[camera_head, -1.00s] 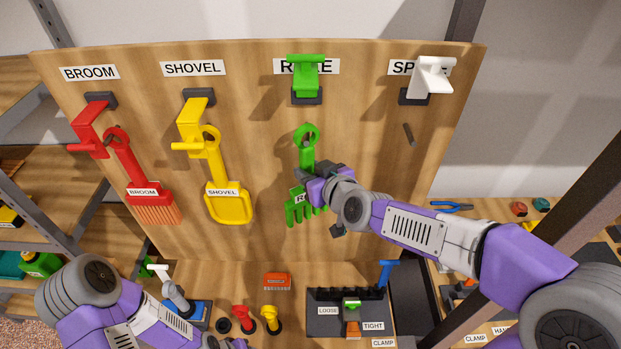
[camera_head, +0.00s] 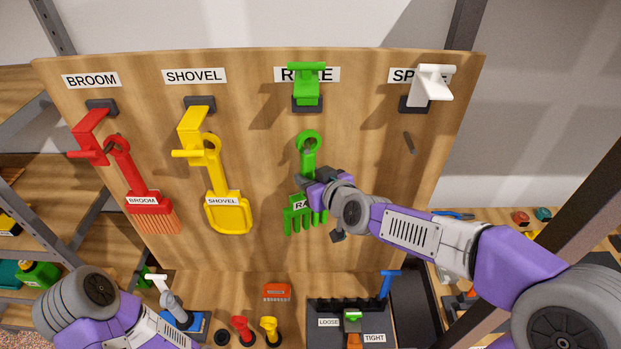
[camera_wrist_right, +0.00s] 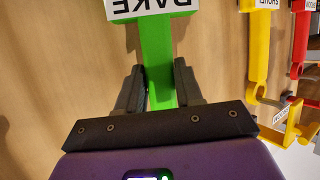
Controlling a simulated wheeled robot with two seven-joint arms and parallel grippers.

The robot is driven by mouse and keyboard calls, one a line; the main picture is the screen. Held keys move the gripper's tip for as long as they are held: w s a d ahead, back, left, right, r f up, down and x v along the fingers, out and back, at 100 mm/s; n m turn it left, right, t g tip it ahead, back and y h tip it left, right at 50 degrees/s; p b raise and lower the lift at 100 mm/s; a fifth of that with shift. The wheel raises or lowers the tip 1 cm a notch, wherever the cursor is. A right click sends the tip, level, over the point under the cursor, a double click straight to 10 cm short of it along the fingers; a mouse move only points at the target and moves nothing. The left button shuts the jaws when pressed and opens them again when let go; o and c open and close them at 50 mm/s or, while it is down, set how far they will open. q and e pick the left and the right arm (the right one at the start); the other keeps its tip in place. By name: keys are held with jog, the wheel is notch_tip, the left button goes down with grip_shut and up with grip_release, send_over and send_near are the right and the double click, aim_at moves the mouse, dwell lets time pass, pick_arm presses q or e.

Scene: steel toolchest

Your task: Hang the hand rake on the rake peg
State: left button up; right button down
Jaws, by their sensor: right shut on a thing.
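The green hand rake (camera_head: 308,155) is upright in front of the board, its ring at the top and its tines at the bottom. My right gripper (camera_head: 308,184) is shut on its handle, just above the label. The right wrist view shows the green handle (camera_wrist_right: 155,60) between the two fingers (camera_wrist_right: 160,88). The green rake peg (camera_head: 306,88) sticks out from the board above, in front of the RAKE sign. The rake's ring is below the peg and apart from it. Of my left arm only links show at the lower left; its gripper is out of view.
The red broom (camera_head: 140,185) and yellow shovel (camera_head: 222,185) hang on their pegs to the left. A white peg (camera_head: 432,84) at the right is empty. Small tools and a dark tray (camera_head: 325,310) stand on the bench below.

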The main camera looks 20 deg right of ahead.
jog(key=shift+w+d+r, duration=0.1)
jog(key=shift+d+r, duration=0.05)
jog(key=shift+d, duration=0.05)
